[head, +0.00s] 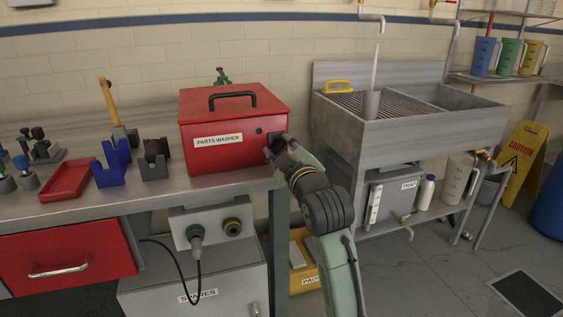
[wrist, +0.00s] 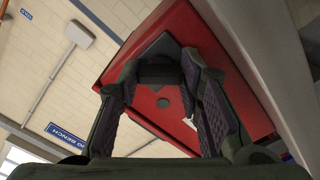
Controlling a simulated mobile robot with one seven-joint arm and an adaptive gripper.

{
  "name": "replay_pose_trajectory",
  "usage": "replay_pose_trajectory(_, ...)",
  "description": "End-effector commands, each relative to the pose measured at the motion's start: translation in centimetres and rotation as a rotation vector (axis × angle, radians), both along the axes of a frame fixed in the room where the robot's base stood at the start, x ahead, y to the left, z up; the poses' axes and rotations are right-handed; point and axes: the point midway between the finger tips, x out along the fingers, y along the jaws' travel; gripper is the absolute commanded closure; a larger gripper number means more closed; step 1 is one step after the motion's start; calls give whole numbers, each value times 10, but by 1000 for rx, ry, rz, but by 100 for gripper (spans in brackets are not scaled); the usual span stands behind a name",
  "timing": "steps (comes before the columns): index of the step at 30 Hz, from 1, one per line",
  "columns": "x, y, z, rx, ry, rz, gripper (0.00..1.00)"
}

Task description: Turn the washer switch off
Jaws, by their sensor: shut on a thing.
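The red parts washer (head: 235,120) stands on the bench with its lid closed and a black handle on top. A white label on its front reads PARTS WASHER. My gripper (head: 274,147) is at the right end of that front face and mostly hides the switch there. In the wrist view, my gripper (wrist: 162,75) has its two fingers on either side of the dark switch knob (wrist: 158,74) on the red panel, shut on it. The knob's exact angle is hard to tell. A small dark round spot (wrist: 163,103) sits beside the knob.
A steel sink (head: 420,125) stands to the right of the bench. Blue fixtures (head: 112,165) and a red tray (head: 66,180) lie left of the washer. A plug with a cable (head: 195,236) hangs below the bench top. A yellow caution sign (head: 522,160) stands far right.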

Motion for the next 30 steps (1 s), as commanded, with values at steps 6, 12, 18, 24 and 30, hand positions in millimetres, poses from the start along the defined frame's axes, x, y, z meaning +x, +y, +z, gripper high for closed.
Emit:
replay_pose_trajectory(6,0,0,-5,-199,-65,-2,95)
replay_pose_trajectory(12,0,0,-4,-376,-121,-2,95)
replay_pose_trajectory(18,0,-1,-4,-529,-170,-1,95)
replay_pose_trajectory(24,0,0,-2,-644,-207,-1,95)
replay_pose_trajectory(30,0,0,-2,-711,-230,0,95)
